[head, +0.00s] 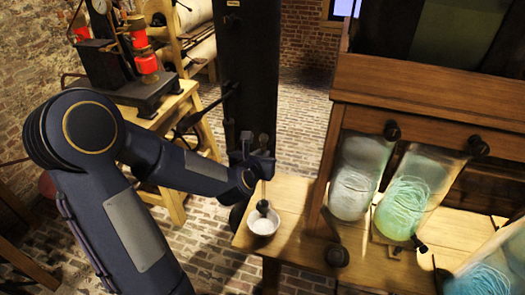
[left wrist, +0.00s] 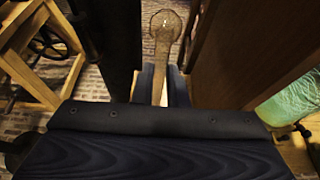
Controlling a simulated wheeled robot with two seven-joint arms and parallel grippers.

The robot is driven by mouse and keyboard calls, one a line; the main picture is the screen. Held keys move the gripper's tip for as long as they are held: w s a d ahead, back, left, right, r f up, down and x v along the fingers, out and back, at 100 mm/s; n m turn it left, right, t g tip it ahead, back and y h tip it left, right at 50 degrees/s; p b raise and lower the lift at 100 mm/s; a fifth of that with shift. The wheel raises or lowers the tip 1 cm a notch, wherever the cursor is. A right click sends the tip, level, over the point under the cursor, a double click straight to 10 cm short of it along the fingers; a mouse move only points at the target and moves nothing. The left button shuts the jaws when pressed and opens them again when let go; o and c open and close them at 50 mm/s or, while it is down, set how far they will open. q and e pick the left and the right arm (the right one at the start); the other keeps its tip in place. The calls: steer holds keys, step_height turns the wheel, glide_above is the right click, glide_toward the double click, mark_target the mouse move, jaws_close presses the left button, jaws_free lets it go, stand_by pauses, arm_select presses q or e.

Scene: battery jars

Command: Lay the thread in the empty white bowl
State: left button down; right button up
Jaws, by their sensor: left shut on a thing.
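The white bowl (head: 264,227) sits upright near the left end of the wooden table. My left gripper (head: 263,180) is above it, pointing down and shut on a thin thing, taken as the thread (head: 263,192). This hangs as a narrow line with a dark lump at its lower end, at or just inside the bowl's mouth; I cannot tell whether it touches the bowl. In the left wrist view a pale beige strip (left wrist: 159,85) runs between the fingers to a rounded, brownish end. My right gripper is not in view.
A dark column (head: 250,70) rises behind the gripper. A stand with red parts (head: 145,62) is at the left.

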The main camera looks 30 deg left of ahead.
arm_select(q)
step_height(320, 180, down, 6)
steer(key=b, duration=0.3)
steer(key=shift+w, duration=0.1)
stand_by(1.3)
steer(key=shift+r+p, duration=2.4)
steer(key=shift+r, duration=1.6)
steer(key=shift+f, duration=0.1)
